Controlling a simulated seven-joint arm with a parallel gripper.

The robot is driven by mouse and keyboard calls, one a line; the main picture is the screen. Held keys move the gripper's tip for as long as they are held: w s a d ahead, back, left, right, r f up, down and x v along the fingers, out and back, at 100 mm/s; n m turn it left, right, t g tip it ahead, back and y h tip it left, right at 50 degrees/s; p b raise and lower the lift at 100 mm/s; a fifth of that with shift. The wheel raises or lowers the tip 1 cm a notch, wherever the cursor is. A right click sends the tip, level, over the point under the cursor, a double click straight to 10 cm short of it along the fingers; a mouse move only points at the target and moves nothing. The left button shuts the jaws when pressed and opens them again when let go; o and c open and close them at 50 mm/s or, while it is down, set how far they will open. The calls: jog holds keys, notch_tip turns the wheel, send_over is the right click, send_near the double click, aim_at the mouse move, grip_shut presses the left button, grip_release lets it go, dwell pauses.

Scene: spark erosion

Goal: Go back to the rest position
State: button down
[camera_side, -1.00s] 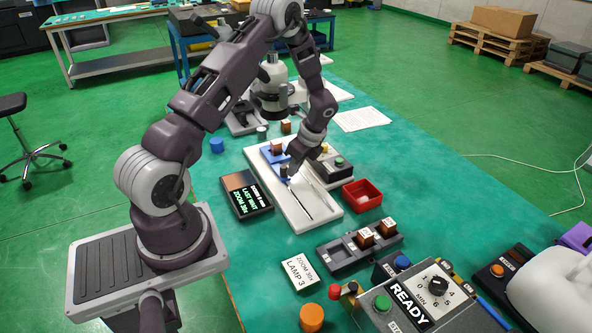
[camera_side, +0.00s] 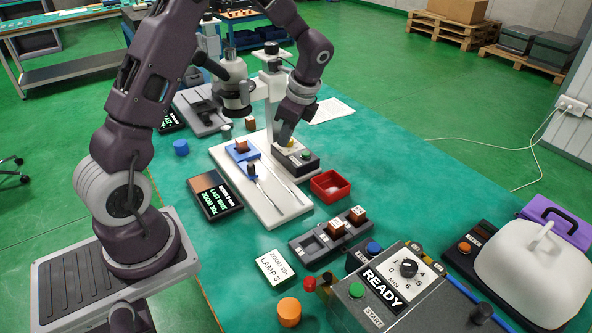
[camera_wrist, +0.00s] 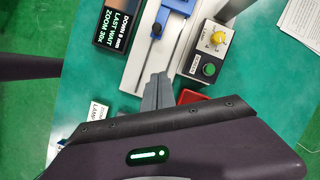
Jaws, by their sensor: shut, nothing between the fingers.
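My gripper (camera_side: 284,138) is shut and empty. In the side view its fingertips show just over the back of a small control box (camera_side: 296,160) with a yellow knob and a green button. In the wrist view the grey fingers (camera_wrist: 157,92) point up the picture, in front of the white plate (camera_wrist: 134,72); the control box (camera_wrist: 210,52) is to their upper right. Whether the fingertips touch the box cannot be told. The blue fixture (camera_side: 237,157) on the white plate holds a brown block (camera_side: 241,146).
A microscope (camera_side: 236,85) stands behind the plate. A red tray (camera_side: 330,187) lies to the right. A black display (camera_side: 214,195), a dark rack (camera_side: 318,245) with brown blocks and the READY console (camera_side: 400,300) stand nearer.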

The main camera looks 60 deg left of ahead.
jog(key=s+d+r+n+t, duration=0.1)
jog(key=s+d+r+n, duration=0.15)
jog(key=r, duration=0.25)
jog(key=s+d+r+n+t, duration=0.1)
jog(key=s+d+r, duration=0.25)
jog(key=r, duration=0.25)
jog(key=s+d+r+n+t+h, duration=0.1)
jog(key=s+d+r+n+t, duration=0.1)
jog(key=s+d+n, duration=0.2)
jog(key=s+d+r+n+t+h, duration=0.2)
jog(key=s+d, duration=0.6)
jog(key=s, duration=0.4)
jog(key=shift+s+d+r+n+t+h, duration=0.15)
jog(key=shift+s+r+n+t+h, duration=0.2)
jog(key=shift+r+n, duration=0.5)
